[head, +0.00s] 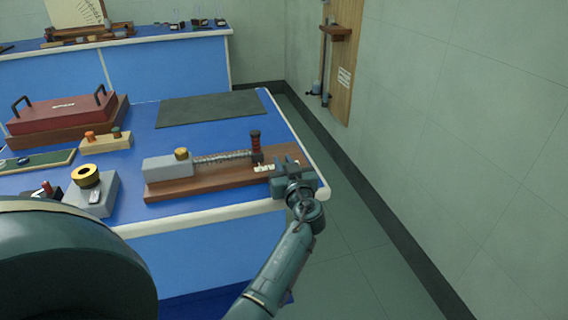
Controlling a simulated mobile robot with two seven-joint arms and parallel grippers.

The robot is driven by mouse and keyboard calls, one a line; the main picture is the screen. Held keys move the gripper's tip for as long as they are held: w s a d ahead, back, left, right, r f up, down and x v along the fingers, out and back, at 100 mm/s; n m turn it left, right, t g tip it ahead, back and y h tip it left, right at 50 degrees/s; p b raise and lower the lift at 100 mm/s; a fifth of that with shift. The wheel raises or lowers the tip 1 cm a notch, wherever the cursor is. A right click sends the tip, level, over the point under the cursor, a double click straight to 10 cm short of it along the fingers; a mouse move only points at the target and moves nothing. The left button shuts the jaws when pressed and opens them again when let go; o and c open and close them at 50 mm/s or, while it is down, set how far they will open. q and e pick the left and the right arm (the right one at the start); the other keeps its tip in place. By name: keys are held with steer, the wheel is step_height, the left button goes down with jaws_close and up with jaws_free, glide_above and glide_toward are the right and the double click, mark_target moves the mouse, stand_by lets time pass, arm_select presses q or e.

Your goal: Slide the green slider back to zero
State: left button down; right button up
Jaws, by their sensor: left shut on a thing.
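A wooden base (215,183) lies along the front right edge of the blue bench. It carries a grey block with a brass knob (181,154), a coiled spring (222,157), a red and black post (256,145) and a white scale strip (263,169). My left gripper (288,161) is at the right end of this base, just past the strip. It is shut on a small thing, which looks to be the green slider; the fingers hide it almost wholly. My right gripper is not in view.
A grey block with a brass ring (87,177), a wooden block with two terminals (106,140) and a red case (62,112) stand to the left. A dark mat (211,108) lies clear behind. Open floor and a wall are to the right.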

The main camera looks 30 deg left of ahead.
mark_target(256, 159)
arm_select(q)
steer(key=shift+a, duration=0.1)
steer(key=s+a, duration=0.2)
steer(key=s+a+b, duration=0.1)
steer(key=s+a, duration=0.1)
steer(key=shift+s, duration=0.4)
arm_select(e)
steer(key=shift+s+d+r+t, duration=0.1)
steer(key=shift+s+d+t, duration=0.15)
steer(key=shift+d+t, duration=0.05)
arm_select(q)
steer(key=c, duration=1.3)
jaws_free()
steer(key=shift+s+a, duration=0.1)
steer(key=shift+a, duration=0.05)
steer(key=shift+c, duration=0.2)
